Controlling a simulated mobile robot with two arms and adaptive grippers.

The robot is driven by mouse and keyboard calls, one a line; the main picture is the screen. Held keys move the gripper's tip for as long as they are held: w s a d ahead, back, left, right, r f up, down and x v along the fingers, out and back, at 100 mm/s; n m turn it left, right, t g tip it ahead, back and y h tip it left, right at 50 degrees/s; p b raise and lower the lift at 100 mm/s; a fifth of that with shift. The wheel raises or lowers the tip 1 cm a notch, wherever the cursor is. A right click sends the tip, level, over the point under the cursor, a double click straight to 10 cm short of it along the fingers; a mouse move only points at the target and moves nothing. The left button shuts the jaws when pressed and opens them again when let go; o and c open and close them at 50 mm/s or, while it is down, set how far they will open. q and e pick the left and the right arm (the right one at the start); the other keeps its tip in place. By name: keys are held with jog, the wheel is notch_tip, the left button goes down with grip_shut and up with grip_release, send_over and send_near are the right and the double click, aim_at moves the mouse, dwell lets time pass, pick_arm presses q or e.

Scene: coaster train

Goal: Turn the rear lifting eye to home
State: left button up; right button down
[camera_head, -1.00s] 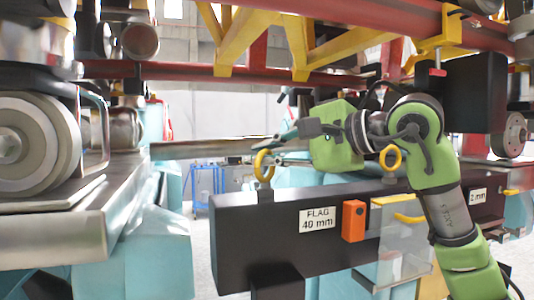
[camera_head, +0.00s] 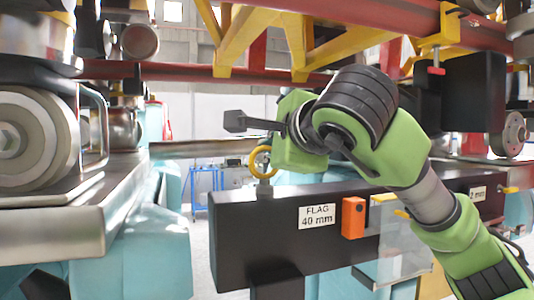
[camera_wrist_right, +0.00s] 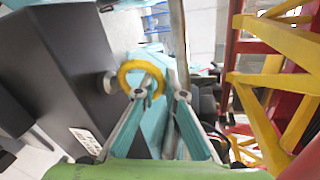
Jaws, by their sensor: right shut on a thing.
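A yellow lifting eye (camera_head: 261,162) stands upright on top of the black beam (camera_head: 240,235) in the head view. It also shows in the wrist view as a yellow ring (camera_wrist_right: 143,70) on a grey stub. My right gripper (camera_wrist_right: 160,93) is at this ring and shut on it, one fingertip overlapping the ring's opening. In the head view its green body is just right of the ring, and its fingers are largely hidden. A second lifting eye further right is hidden behind my right arm. My left gripper is not in view.
The beam carries a white "FLAG 40 mm" label (camera_head: 317,216), an orange block (camera_head: 353,217) and a clear panel (camera_head: 405,250). Yellow and red framework (camera_head: 260,40) hangs close above my arm. A metal ledge (camera_head: 60,215) with wheels stands at left.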

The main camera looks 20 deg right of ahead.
jog(key=shift+m+h, duration=0.5)
jog(key=shift+h, duration=0.3)
jog(key=c, duration=2.1)
grip_release()
jog(key=shift+c, duration=0.2)
jog(key=v, duration=1.2)
jog(key=shift+a, duration=0.1)
